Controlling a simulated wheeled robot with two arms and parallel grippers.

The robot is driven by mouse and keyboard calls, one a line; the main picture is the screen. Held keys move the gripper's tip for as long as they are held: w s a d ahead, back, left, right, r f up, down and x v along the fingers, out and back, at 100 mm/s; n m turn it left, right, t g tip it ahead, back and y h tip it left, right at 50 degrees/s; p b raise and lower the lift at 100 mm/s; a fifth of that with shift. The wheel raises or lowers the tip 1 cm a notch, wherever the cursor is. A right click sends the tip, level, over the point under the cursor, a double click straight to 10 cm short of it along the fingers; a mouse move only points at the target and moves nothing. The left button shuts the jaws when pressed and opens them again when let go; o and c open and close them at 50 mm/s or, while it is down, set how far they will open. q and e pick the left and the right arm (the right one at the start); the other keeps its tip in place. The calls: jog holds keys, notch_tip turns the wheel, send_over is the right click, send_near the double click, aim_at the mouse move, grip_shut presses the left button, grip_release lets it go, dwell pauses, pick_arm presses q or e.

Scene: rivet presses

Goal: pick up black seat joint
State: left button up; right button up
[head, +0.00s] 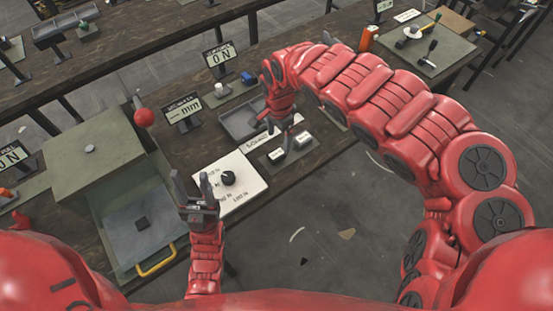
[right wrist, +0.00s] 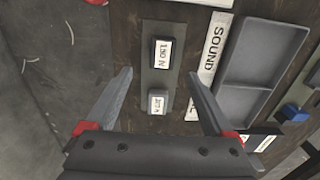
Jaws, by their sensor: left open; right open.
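A dark block with a white "150 N" label (right wrist: 162,52), the likely black seat joint, sits on a grey plate (right wrist: 150,82) on the bench. In the head view the dark block (head: 276,155) is the nearer-left of the two. My right gripper (right wrist: 160,75) is open and empty above the plate, its fingers apart on either side of it; it also shows in the head view (head: 278,124). My left gripper (head: 193,184) is open and empty near the white dial board.
A grey tray (right wrist: 250,60) and a white "SOUND" label strip (right wrist: 209,65) lie beside the plate. The white board with a black knob (head: 238,190) is nearby. A green press (head: 95,150) with a red-ball lever stands left. Open floor lies right of the bench.

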aim_at(276, 154)
notch_tip(276, 154, down, 2)
jog(key=shift+a+f+b, duration=0.1)
jog(key=shift+f+b, duration=0.1)
jog(key=shift+b, duration=0.1)
jog(key=shift+s+a+f+p, duration=0.1)
jog(key=shift+a+f+p, duration=0.1)
jog(key=shift+f, duration=0.45)
jog(key=shift+w+a+f+p, duration=0.1)
jog(key=shift+f+p, duration=0.1)
jog(key=shift+f, duration=0.45)
jog(key=shift+s+a+f+p, duration=0.1)
jog(key=shift+a+f+p, duration=0.1)
jog(key=shift+f, duration=0.45)
jog(key=shift+d+f, duration=0.2)
jog(key=shift+f, duration=0.45)
grip_shut()
